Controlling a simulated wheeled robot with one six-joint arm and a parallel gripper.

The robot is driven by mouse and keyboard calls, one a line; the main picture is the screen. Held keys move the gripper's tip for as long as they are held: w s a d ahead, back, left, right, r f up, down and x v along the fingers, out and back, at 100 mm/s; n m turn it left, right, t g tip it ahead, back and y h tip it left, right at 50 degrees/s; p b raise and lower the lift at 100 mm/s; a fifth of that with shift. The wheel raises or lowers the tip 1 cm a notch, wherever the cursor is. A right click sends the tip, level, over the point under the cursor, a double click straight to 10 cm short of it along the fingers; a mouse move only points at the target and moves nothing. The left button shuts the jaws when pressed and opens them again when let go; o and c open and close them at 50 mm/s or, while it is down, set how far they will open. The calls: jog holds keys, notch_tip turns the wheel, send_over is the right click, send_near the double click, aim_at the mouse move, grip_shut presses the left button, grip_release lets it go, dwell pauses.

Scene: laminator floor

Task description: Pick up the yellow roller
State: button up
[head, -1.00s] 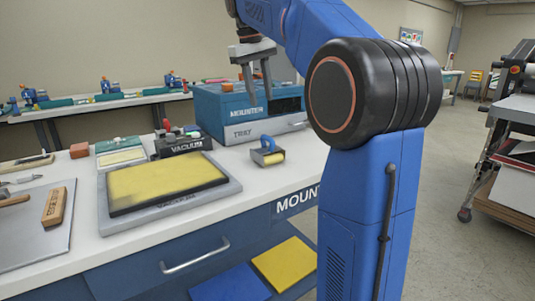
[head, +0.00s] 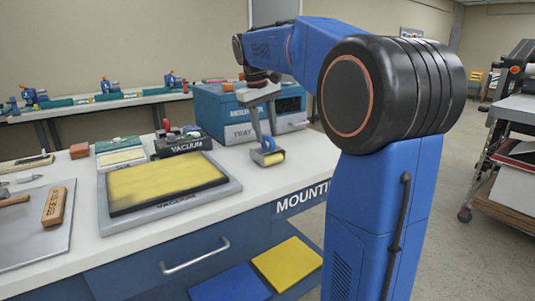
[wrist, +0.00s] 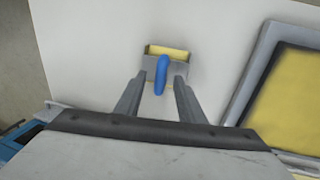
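The yellow roller (head: 273,158) has a grey frame and a blue handle, and lies on the white bench top in front of the blue mounter box. In the wrist view the yellow roller (wrist: 168,51) is at top centre, with its blue handle pointing towards me. My gripper (head: 264,134) points down just above the roller. In the wrist view my gripper (wrist: 161,76) has its two fingers apart, one on each side of the blue handle, with gaps visible between. The exact height of the fingertips over the bench is hard to tell.
The blue mounter box (head: 213,104) stands close behind the roller. A black vacuum unit (head: 182,143) and a grey tray with a yellow pad (head: 230,188) lie to the left. The tray's edge also shows in the wrist view (wrist: 250,78). Bare bench surrounds the roller.

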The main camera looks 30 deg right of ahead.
jog(key=shift+f, duration=0.3)
jog(key=shift+c, duration=0.5)
grip_shut()
jog(key=shift+r, duration=0.15)
notch_tip(320, 180, up, 10)
